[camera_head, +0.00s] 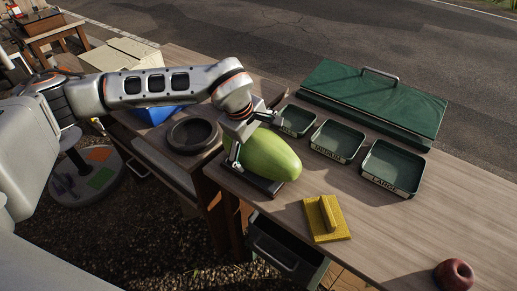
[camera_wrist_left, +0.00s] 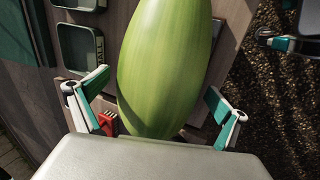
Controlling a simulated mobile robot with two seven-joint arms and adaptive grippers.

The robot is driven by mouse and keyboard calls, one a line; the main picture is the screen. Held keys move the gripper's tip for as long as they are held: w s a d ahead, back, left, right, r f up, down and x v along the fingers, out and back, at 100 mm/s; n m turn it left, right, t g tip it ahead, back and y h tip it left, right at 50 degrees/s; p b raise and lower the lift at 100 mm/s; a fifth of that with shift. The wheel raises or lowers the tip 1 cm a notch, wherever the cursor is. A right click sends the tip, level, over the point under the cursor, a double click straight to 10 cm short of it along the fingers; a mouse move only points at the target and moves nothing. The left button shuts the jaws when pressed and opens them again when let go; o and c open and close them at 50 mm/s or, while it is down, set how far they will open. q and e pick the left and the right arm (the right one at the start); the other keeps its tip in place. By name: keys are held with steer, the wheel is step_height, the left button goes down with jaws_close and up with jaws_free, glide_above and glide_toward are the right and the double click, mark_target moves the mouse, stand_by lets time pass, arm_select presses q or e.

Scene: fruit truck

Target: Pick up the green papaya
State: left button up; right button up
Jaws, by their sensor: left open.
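The green papaya (camera_head: 270,156) lies on a dark flat base (camera_head: 258,184) near the table's left end. In the left wrist view the papaya (camera_wrist_left: 168,60) fills the middle, long and pale-striped. My left gripper (camera_head: 248,140) is over the papaya's left end in the head view. In the left wrist view its two green-padded fingers (camera_wrist_left: 158,100) are open, one on each side of the papaya's near end. A gap shows between the papaya and the right finger; contact at the left finger is unclear. My right gripper is not seen in the head view.
Three green trays, one marked LARGE (camera_head: 394,168), stand behind the papaya. A green lidded case (camera_head: 375,98) is at the back. A yellow block with a handle (camera_head: 327,219) and a red apple (camera_head: 455,274) are on the table. A black bowl (camera_head: 193,135) sits left.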

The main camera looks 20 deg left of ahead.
arm_select(q)
steer(key=shift+x, duration=1.05)
steer(key=c, duration=1.8)
steer(key=shift+o, duration=0.2)
steer(key=shift+w+r, duration=0.1)
steer(key=shift+r, duration=0.15)
